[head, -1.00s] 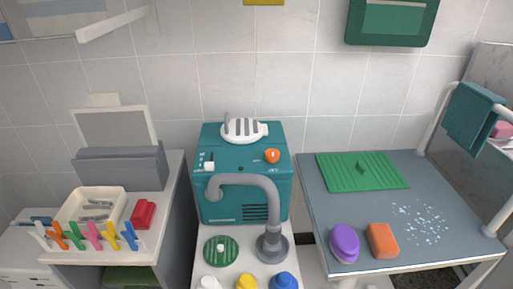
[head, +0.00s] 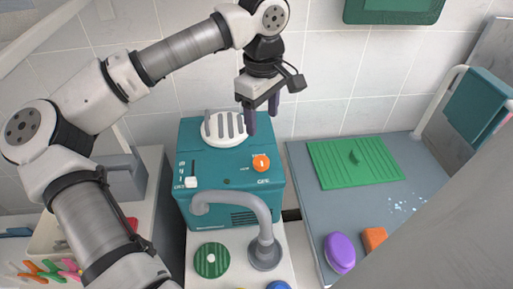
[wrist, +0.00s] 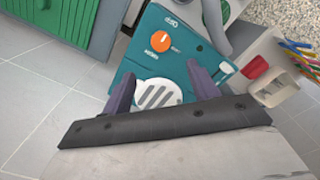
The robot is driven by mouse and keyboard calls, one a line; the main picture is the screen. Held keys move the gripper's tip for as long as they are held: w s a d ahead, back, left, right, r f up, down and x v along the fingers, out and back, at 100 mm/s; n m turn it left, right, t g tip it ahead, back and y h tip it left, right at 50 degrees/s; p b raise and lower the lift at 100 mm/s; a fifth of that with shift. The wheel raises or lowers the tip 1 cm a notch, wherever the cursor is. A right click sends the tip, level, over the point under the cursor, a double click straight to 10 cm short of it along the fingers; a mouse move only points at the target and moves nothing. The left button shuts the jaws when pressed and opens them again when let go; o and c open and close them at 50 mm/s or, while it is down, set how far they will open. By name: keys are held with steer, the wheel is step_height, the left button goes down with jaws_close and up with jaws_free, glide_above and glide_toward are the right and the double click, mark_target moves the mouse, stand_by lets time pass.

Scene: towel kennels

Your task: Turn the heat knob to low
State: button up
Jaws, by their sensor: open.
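The orange round knob (head: 261,163) sits on the right part of the top of the teal machine (head: 230,165). A white pointer mark shows on it, and small lettering surrounds it; I cannot tell for sure which setting it points to. The knob also shows in the wrist view (wrist: 160,42), beyond the fingers. My gripper (head: 261,121) is above and behind the machine's top, fingers pointing down, open and empty. In the wrist view its two dark purple fingers (wrist: 161,85) stand wide apart, not touching the knob.
A white slider (head: 191,183) and a white slotted vent (head: 224,128) are on the machine's top. A grey curved hose (head: 250,203) stands in front. A grey table (head: 300,185) with a green ribbed mat (head: 330,169) is at right.

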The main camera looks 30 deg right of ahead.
mark_target(261, 160)
step_height(261, 160, down, 14)
steer(key=p, duration=0.2)
steer(key=shift+r+p, duration=0.15)
steer(key=shift+p, duration=0.2)
steer(key=c, duration=1)
